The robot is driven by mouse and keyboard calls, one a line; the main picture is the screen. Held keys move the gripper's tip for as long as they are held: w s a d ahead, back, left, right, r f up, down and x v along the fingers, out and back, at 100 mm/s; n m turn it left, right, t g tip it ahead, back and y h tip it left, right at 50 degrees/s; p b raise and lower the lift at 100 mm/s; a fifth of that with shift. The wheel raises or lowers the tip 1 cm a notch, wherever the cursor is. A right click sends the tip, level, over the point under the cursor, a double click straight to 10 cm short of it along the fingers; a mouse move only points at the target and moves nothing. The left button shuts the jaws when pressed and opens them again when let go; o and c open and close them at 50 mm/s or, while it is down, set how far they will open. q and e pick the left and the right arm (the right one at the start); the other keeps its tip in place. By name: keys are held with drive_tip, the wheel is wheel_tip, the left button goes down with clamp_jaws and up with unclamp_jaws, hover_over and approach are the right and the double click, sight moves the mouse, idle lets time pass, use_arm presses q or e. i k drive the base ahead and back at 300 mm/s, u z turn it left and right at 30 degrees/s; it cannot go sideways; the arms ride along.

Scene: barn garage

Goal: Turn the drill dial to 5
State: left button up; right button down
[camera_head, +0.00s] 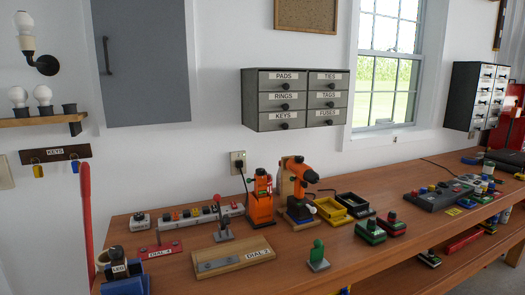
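An orange device (261,203) with a black base stands just left of the drill. A red plate (153,251) and a wooden board (234,263) lie in front, each with a small label that seems to say DIAL and a number. Neither of my grippers shows in this view.
The wooden workbench (330,262) runs along the wall. A power strip (200,216), yellow tray (330,211), black tray (354,205), green and red button boxes (370,231) and a green-topped stand (317,257) crowd around the drill. A labelled drawer cabinet (296,99) hangs above.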

sight(298, 159)
drive_tip(key=z, duration=0.2)
drive_tip(key=i, duration=0.75)
drive_tip(key=z, duration=0.6)
